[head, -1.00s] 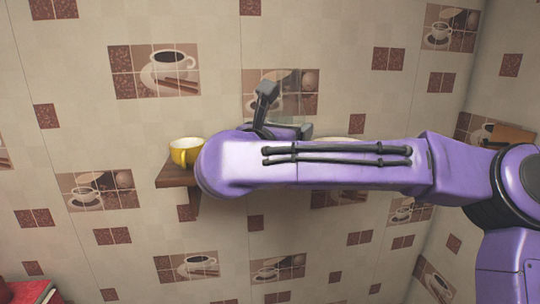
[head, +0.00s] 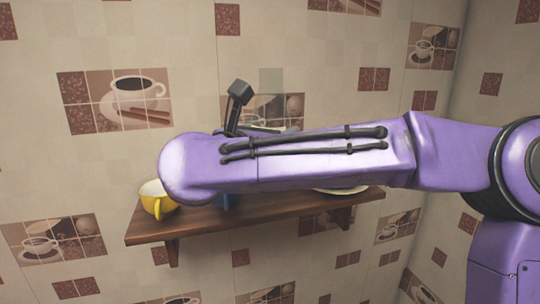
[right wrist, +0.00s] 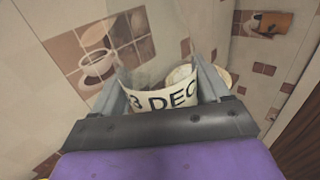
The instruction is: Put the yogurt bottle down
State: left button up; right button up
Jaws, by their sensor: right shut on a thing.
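My right gripper (right wrist: 163,85) is shut on the yogurt bottle (right wrist: 166,99), which shows in the right wrist view as a pale curved surface with dark "3 DEC" lettering between the two grey fingers. In the head view my right arm crosses the picture, and the right gripper (head: 262,128) shows only in part behind it, above the wooden shelf (head: 290,222). The bottle is mostly hidden there by my arm. I cannot tell how far it is above the shelf. My left gripper is in neither view.
A yellow mug (head: 156,200) stands at the shelf's left end. A blue thing (head: 229,203) beside it is mostly hidden by my arm. A pale plate (head: 343,190) lies towards the right. The front of the shelf looks bare. A tiled wall (head: 320,60) is behind.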

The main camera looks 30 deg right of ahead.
jog(key=w+f+p, duration=0.1)
jog(key=f, duration=0.1)
jog(key=w+d+f+p, duration=0.1)
jog(key=f, duration=0.2)
jog(key=w+d+f+p, duration=0.1)
jog(key=w+f, duration=0.1)
jog(key=f, duration=0.1)
jog(key=shift+d+f, duration=0.15)
jog(key=shift+f, duration=0.1)
jog(key=shift+w+f, duration=0.15)
jog(key=shift+w, duration=0.15)
jog(key=shift+s+f+b, duration=0.15)
jog(key=shift+s+b, duration=0.1)
jog(key=shift+b, duration=0.3)
jog(key=o, duration=1.4)
jog(key=shift+c, duration=0.2)
jog(key=shift+o, duration=0.2)
jog(key=shift+w, duration=0.1)
